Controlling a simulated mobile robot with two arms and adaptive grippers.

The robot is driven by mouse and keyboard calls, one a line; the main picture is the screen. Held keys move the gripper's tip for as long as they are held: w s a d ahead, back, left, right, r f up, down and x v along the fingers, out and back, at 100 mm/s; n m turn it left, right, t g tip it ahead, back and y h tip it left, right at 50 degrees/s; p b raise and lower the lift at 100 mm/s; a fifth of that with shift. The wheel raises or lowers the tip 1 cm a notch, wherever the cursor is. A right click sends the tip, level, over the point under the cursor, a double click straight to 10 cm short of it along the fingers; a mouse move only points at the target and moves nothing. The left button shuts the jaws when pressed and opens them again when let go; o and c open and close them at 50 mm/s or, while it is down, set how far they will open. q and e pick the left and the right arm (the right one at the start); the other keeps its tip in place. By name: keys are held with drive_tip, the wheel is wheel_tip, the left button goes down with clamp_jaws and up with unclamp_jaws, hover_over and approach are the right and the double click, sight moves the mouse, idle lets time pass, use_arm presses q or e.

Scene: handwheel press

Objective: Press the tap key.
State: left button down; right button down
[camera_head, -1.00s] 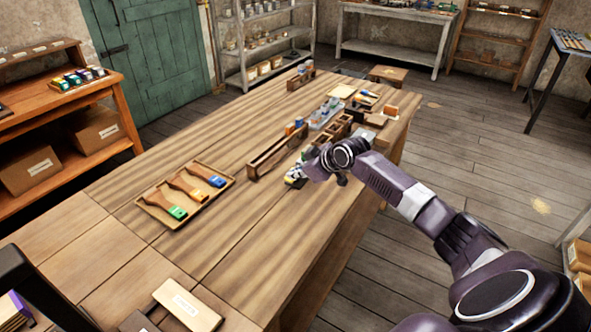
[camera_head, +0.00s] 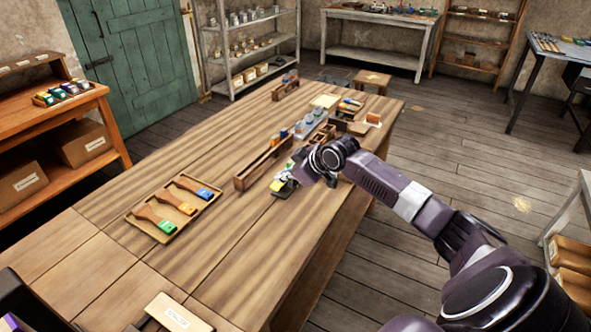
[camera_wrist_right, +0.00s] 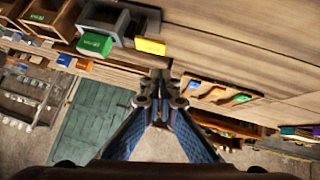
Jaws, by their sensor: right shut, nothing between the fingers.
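A small dark device with a yellow end (camera_head: 277,186) sits on the wooden table, just left of my right gripper (camera_head: 296,174) in the head view. Which part is the tap key I cannot tell for sure. The gap to the table is hard to judge. My left gripper is not visible.
Several small items crowd the far table end. The near middle of the table is bare.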

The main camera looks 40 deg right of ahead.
drive_tip(key=b+v, duration=0.1)
drive_tip(key=v, duration=0.5)
drive_tip(key=shift+s+r, duration=0.25)
drive_tip(key=shift+r, duration=0.05)
idle(0.6)
